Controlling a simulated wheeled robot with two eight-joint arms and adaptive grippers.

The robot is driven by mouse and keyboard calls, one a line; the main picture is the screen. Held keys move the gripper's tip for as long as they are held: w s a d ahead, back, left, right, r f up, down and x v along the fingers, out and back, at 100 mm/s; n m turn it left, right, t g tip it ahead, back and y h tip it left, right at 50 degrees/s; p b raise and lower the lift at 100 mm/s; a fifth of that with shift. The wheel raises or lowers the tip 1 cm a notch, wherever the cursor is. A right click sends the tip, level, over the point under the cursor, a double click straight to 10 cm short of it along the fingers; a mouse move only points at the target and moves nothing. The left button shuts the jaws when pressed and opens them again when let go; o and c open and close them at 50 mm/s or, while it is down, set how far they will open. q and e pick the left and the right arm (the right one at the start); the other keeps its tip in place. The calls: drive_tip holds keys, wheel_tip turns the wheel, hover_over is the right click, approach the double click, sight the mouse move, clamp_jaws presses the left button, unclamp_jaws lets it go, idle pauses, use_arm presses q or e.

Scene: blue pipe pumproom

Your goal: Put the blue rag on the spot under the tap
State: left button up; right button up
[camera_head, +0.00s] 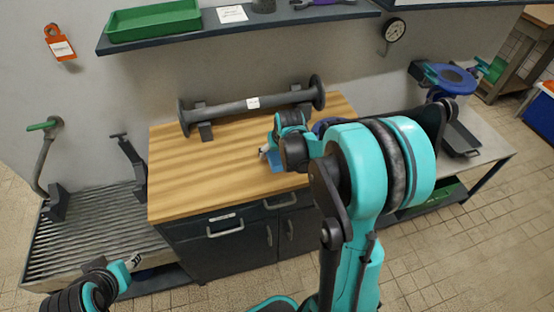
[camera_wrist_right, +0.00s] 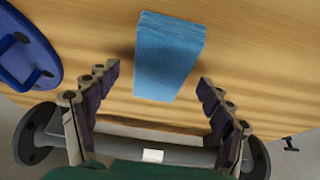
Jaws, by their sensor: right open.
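The blue rag (camera_head: 277,164) lies on the wooden worktop, partly hidden by my right gripper. In the right wrist view the rag (camera_wrist_right: 168,55) is a folded light-blue block beyond and between the fingertips. My right gripper (camera_head: 265,152) is open, its fingers (camera_wrist_right: 158,88) spread and empty on either side of the rag's near end. A grey tap (camera_head: 42,165) with a green handle stands at the far left over a ribbed metal drain bench (camera_head: 95,235). No marked spot can be made out under it. My left gripper (camera_head: 135,262) is at the lower left; its fingers are unclear.
A flanged grey pipe (camera_head: 250,104) lies along the back of the worktop (camera_head: 190,170). A blue round object (camera_wrist_right: 25,50) lies beside the rag. A dark upright fitting (camera_head: 132,160) stands on the drain bench. A shelf (camera_head: 240,27) with a green tray (camera_head: 152,20) hangs above.

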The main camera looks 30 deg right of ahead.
drive_tip(key=shift+w+f, duration=0.2)
drive_tip(key=shift+f, duration=0.2)
drive_tip(key=shift+r, duration=0.15)
drive_tip(key=c, duration=1.3)
drive_tip(key=shift+c, duration=0.2)
